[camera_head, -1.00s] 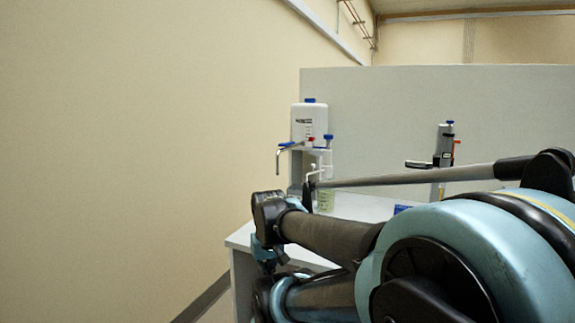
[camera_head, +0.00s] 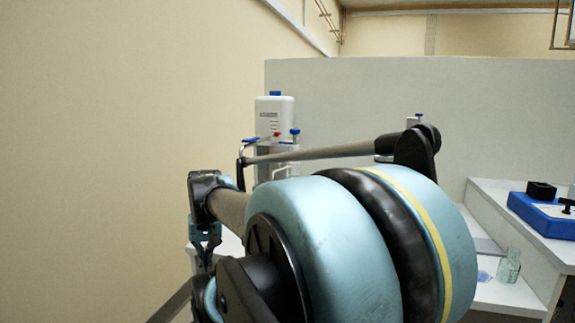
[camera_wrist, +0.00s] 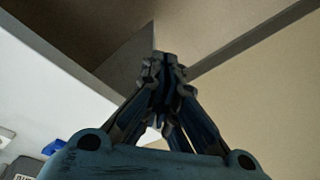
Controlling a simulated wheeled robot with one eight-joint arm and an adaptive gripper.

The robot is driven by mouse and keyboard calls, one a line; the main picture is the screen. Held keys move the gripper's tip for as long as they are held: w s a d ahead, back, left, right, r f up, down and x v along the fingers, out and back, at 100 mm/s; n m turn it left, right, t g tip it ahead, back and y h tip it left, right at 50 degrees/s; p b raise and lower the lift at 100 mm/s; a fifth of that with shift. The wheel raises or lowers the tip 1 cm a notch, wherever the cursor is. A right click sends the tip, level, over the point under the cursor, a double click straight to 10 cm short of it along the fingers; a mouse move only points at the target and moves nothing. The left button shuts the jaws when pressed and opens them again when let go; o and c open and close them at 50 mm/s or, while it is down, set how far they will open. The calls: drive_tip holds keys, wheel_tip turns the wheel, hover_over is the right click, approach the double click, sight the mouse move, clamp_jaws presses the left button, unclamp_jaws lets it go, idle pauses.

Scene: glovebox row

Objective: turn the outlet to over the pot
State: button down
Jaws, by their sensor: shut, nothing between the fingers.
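A white dispenser bottle (camera_head: 274,118) with a blue cap stands at the back of the bench in the head view. The outlet (camera_head: 249,141) shows as a blue-topped piece at its lower left; my arm link covers much of the tube below. The pot cannot be made out; my arm covers the bench in front of the bottle. My gripper (camera_wrist: 165,68) is shut and empty in the wrist view, with its fingertips together. In the head view, my arm's end hangs at the left, apart from the outlet and nearer the camera.
At the right are a blue device (camera_head: 545,213) on a raised white bench and a small glass bottle (camera_head: 509,266) on a lower surface. A grey partition (camera_head: 350,95) stands behind. A bare wall fills the left.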

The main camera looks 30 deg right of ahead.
drive_tip(key=w+d+r+m+t+y, duration=0.1)
drive_tip(key=w+d+r+m+y, duration=0.1)
drive_tip(key=w+d+r+m, duration=0.6)
drive_tip(key=w+d+r+m+t+y, duration=0.1)
drive_tip(key=w+d+r+m, duration=0.5)
drive_tip(key=d+r+m, duration=0.4)
drive_tip(key=s+d+r+m+t, duration=0.1)
drive_tip(key=d+r+m, duration=0.2)
drive_tip(key=d, duration=0.6)
drive_tip(key=s+d+r+m+t, duration=0.1)
drive_tip(key=d+r+m, duration=0.25)
drive_tip(key=d, duration=0.65)
drive_tip(key=s+d+r+m+t, duration=0.1)
drive_tip(key=d+r+m+t, duration=0.2)
drive_tip(key=d, duration=0.6)
drive_tip(key=w+a+f+g, duration=0.1)
drive_tip(key=w+a+f, duration=0.3)
drive_tip(key=w+f, duration=0.4)
drive_tip(key=shift+w+a+m+y, duration=0.3)
drive_tip(key=shift+w+m, duration=0.15)
drive_tip(key=shift+w, duration=0.5)
drive_tip(key=shift+d, duration=0.15)
